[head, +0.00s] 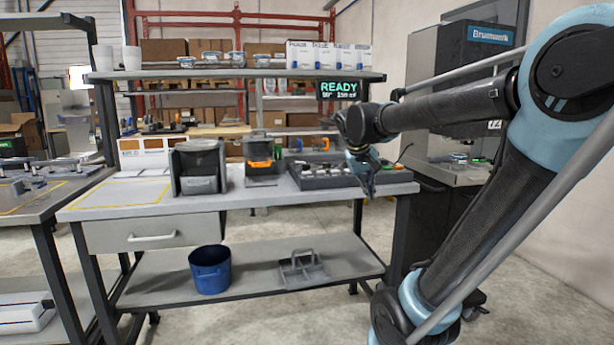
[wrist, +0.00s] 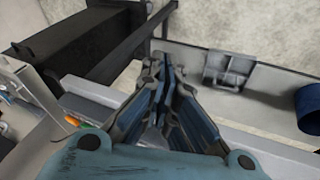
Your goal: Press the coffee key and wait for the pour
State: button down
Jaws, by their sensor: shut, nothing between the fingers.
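My gripper (head: 369,188) is shut and empty. It points down by the right end of the workbench (head: 330,199), in front of a dark tray-like unit (head: 330,182) with several small pieces on it. In the wrist view its closed fingers (wrist: 163,70) show over the bench edge and the lower shelf, with nothing between them. A display (head: 338,90) under the upper shelf reads READY in green, with smaller figures below. A dark machine (head: 437,90) marked Brumwerk stands at the right, partly behind my arm. I cannot make out a coffee key or any pour.
A dark open-fronted box (head: 198,166) and a small dark device with an orange part (head: 260,163) stand on the bench. A blue bucket (head: 210,270) and a grey carrier (head: 302,269) are on the lower shelf.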

jog(key=w+a+r+t+h, duration=0.1)
jog(key=w+a+r, duration=0.3)
jog(key=w, duration=0.2)
jog(key=w+a+r+t, duration=0.1)
jog(key=w+a+r, duration=0.3)
jog(key=w+a, duration=0.15)
notch_tip(320, 180, up, 5)
jog(key=n+t, duration=0.1)
jog(key=t, duration=0.1)
send_over(307, 174)
jog(key=w+a, duration=0.1)
jog(key=w, duration=0.1)
jog(key=shift+s+r+h, duration=0.1)
jog(key=shift+r+h, duration=0.05)
jog(key=shift+h, duration=0.15)
jog(key=shift+f, duration=4.45)
jog(key=shift+s+f, duration=0.1)
jog(key=shift+f, duration=0.7)
jog(key=shift+r, duration=0.9)
jog(key=shift+r, duration=0.1)
